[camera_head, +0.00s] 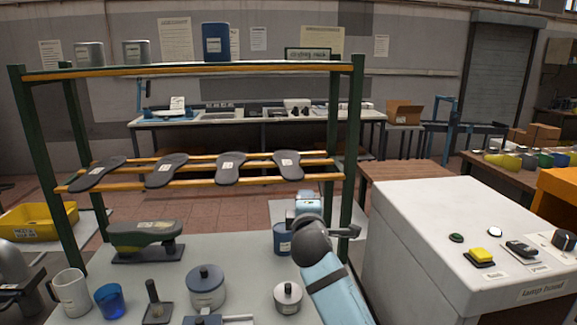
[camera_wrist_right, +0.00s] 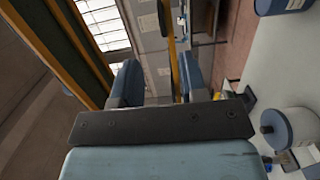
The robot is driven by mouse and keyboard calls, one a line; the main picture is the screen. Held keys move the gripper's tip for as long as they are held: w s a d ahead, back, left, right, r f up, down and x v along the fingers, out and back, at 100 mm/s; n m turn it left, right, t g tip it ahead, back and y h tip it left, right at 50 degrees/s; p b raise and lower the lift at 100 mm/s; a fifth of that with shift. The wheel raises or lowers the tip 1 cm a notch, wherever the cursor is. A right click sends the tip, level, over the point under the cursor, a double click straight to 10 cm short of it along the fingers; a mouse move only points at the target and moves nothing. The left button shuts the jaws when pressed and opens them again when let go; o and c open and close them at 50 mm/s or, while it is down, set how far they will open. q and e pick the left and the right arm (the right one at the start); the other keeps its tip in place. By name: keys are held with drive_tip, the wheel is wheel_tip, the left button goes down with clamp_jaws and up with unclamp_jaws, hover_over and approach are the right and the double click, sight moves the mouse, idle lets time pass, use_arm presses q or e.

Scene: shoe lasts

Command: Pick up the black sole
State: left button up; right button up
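Several black soles with small white labels lie in a row across the wooden rails of the rack: one at the far left (camera_head: 97,174), one beside it (camera_head: 166,170), a third (camera_head: 229,168) and one at the right (camera_head: 289,165). My right gripper (camera_head: 308,200) is in front of the rack's right part, below the rightmost sole and apart from it. In the right wrist view its two blue fingers (camera_wrist_right: 158,82) stand apart with nothing between them. My left gripper is not in view.
The rack's green right post (camera_head: 353,145) stands close to my right arm. A top shelf (camera_head: 190,70) spans above the soles. A white machine (camera_head: 440,235) stands right.

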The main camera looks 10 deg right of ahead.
sight(302, 179)
drive_tip(key=w, duration=0.4)
drive_tip(key=w+d, duration=0.1)
drive_tip(key=w, duration=0.8)
drive_tip(key=shift+w+d+p, duration=0.2)
drive_tip(key=shift+w+p, duration=0.05)
drive_tip(key=shift+p, duration=0.15)
drive_tip(key=shift+c, duration=0.4)
clamp_jaws()
